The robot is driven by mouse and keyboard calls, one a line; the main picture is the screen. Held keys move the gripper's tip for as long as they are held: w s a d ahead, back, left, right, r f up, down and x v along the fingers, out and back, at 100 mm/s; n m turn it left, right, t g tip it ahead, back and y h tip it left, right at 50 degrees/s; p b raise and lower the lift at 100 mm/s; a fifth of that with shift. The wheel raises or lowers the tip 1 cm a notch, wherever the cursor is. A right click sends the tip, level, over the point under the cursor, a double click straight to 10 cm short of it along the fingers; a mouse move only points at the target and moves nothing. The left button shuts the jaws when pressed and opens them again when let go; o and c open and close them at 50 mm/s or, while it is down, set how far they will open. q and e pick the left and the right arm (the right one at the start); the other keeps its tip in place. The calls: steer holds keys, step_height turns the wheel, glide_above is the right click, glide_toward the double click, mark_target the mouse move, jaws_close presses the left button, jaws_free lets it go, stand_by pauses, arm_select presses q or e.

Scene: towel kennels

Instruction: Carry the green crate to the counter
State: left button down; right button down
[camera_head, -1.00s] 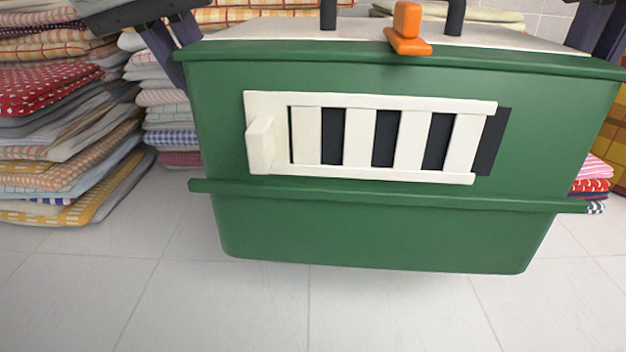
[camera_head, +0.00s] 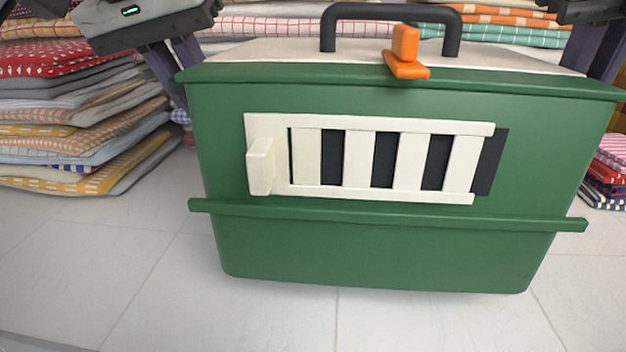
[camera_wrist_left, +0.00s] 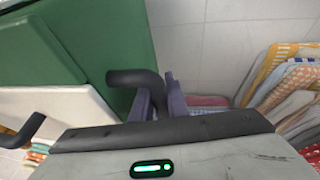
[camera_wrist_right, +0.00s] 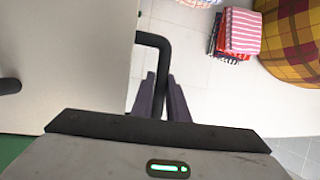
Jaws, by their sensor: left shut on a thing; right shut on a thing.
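The green crate (camera_head: 390,250) fills the middle of the head view. It has a pale lid (camera_head: 270,50), a dark top handle (camera_head: 390,12), an orange latch (camera_head: 405,52) and a white slatted door (camera_head: 370,160) on its front. It looks roughly level. My left gripper (camera_head: 182,70) is at its left side, and in the left wrist view it is shut on a dark side handle (camera_wrist_left: 128,78). My right gripper (camera_head: 603,55) is at its right side, and in the right wrist view it is shut on the other dark handle (camera_wrist_right: 163,55). I cannot make out the counter.
Folded towels are stacked at the left (camera_head: 70,120), behind the crate (camera_head: 265,27) and at the right (camera_head: 606,175). A yellow and maroon checked bundle (camera_wrist_right: 295,35) shows in the right wrist view. Pale tiled floor (camera_head: 130,270) is clear in front.

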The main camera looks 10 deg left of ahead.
arm_select(q)
steer(key=shift+a+r, duration=0.1)
steer(key=shift+a, duration=0.05)
arm_select(e)
steer(key=shift+d, duration=0.1)
arm_select(q)
steer(key=shift+f, duration=0.25)
arm_select(e)
steer(key=shift+f, duration=0.2)
